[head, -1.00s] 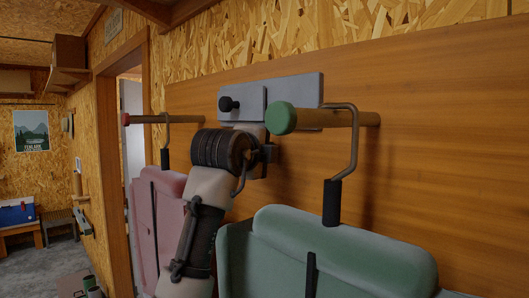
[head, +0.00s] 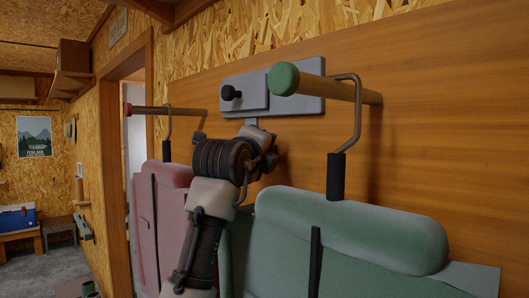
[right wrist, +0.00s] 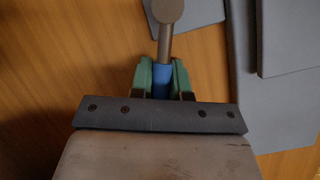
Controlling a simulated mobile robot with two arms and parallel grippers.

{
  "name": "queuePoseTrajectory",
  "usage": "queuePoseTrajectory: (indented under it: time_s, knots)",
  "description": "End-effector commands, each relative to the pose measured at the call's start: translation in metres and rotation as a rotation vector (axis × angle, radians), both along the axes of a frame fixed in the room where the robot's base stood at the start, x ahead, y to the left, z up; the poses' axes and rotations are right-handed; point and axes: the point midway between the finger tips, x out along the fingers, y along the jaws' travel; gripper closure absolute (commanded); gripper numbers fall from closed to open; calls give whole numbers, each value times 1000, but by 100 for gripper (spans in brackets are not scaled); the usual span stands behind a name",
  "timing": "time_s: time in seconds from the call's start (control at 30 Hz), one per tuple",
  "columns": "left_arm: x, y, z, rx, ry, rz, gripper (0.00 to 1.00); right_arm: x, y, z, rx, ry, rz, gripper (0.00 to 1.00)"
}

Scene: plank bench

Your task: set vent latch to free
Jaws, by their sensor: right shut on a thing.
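In the right wrist view a metal lever (right wrist: 165,42) with a round end at the top has a blue grip (right wrist: 162,80). The green fingers of my right gripper (right wrist: 162,70) close on this blue grip from both sides. In the head view my right arm rises from the bottom centre to the wall, and its wrist hides the fingers and most of what they hold. A grey plate (head: 310,103) with a raised panel (head: 256,84) and a black knob (head: 230,92) is on the wooden board just above my wrist. My left gripper is not in view.
A wooden peg with a green end (head: 285,78) sticks out right of my wrist, with a metal hook (head: 357,112) and a green padded bag (head: 350,230) below. A red-ended peg (head: 145,110) and a pink bag (head: 160,215) are at left. A doorway lies beyond.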

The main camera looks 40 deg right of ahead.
Motion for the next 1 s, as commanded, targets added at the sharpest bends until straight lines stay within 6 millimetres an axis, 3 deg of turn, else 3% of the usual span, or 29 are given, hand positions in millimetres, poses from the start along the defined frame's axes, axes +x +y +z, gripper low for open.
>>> queuePoseTrajectory:
  time_s: [0.03,0.17,0.53,1.0]
  knots:
    - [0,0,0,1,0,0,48,0,0,-1,2,2,-1,79]
    - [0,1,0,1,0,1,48,0,0,-1,2,2,-1,59]
    - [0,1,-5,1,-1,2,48,-3,6,-2,0,1,0,58]
    - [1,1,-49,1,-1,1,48,-43,79,-7,-2,-1,-1,58]
